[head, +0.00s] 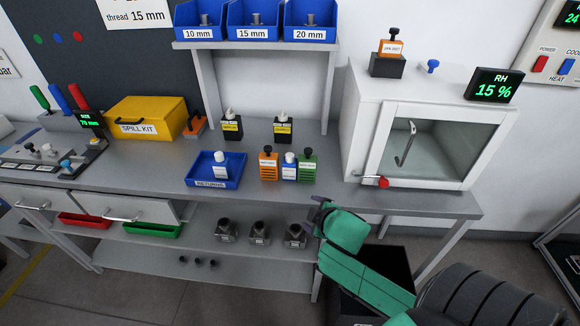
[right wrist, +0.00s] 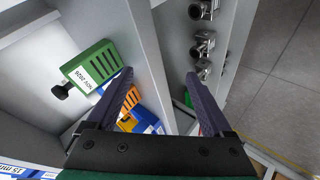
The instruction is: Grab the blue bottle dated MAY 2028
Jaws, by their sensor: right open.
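A blue bottle (head: 289,172) with a white cap stands on the bench between an orange bottle (head: 268,168) and a green bottle (head: 307,170). Its label date is too small to read. My right gripper (head: 321,204) is open and empty at the bench's front edge, just in front of and right of the green bottle. My left gripper is not in view.
A blue returns tray (head: 212,184) holding a white-capped bottle sits left of the bottles. Two black bottles with yellow labels (head: 232,127) stand behind. A white cabinet (head: 360,120) with a glass door is at right. Metal fittings (head: 259,232) lie on the shelf below.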

